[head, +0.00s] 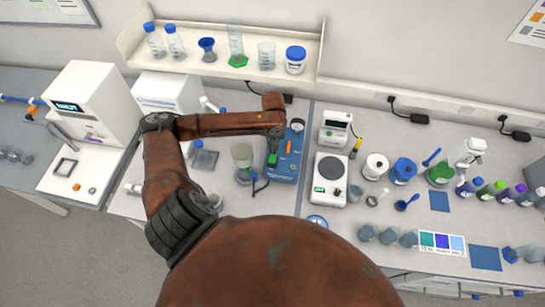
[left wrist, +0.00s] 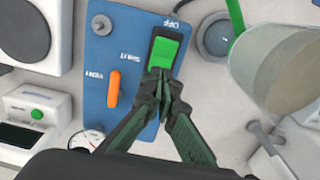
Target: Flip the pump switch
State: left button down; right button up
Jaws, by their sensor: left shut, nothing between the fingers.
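The pump is a blue box (head: 286,166) on the bench in the middle of the head view, and it fills the middle of the left wrist view (left wrist: 120,55). Its bright green rocker switch (left wrist: 165,52) sits in a black frame, with upside-down lettering above it. In the head view the green switch (head: 272,160) shows just below my left gripper (head: 273,144). In the left wrist view my left gripper (left wrist: 160,78) is shut and empty. Its tips are at the switch's lower edge; I cannot tell whether they touch. My right gripper is not in view.
An orange lever (left wrist: 114,89) and a round gauge (left wrist: 88,141) are on the pump. A glass vessel (head: 242,160) stands close to its left. A balance (head: 327,190) stands to its right. A shelf (head: 220,75) with bottles is behind.

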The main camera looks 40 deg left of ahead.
aim_at(273, 155)
pick_arm(q)
jog(key=shift+r+p, duration=1.5)
jog(key=shift+r, duration=0.6)
jog(key=shift+s, duration=0.1)
